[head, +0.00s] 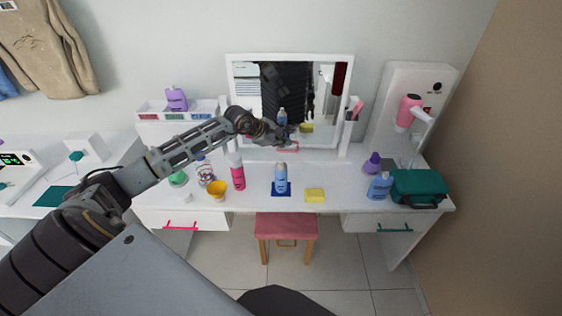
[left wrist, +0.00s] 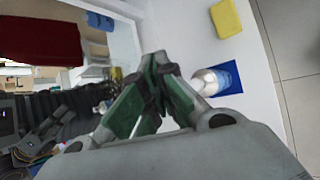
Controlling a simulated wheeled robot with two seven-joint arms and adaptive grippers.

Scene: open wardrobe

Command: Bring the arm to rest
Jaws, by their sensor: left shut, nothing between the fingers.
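My left arm reaches in from the left in the head view, over the white dressing table (head: 330,175). Its gripper (head: 290,138) is in front of the mirror (head: 325,100), above the back of the tabletop. In the left wrist view the gripper (left wrist: 158,58) has its fingertips together with nothing between them. A blue and white bottle (head: 281,180) stands upright on a blue mat (head: 275,193), apart from the gripper; it also shows in the left wrist view (left wrist: 205,82). My right gripper is in neither view.
A yellow sponge (head: 314,195), a pink can (head: 237,172) and a yellow cup (head: 216,190) stand on the table. A green bag (head: 418,187) and a purple-blue bottle (head: 379,186) are at the right. A pink stool (head: 286,226) stands in front.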

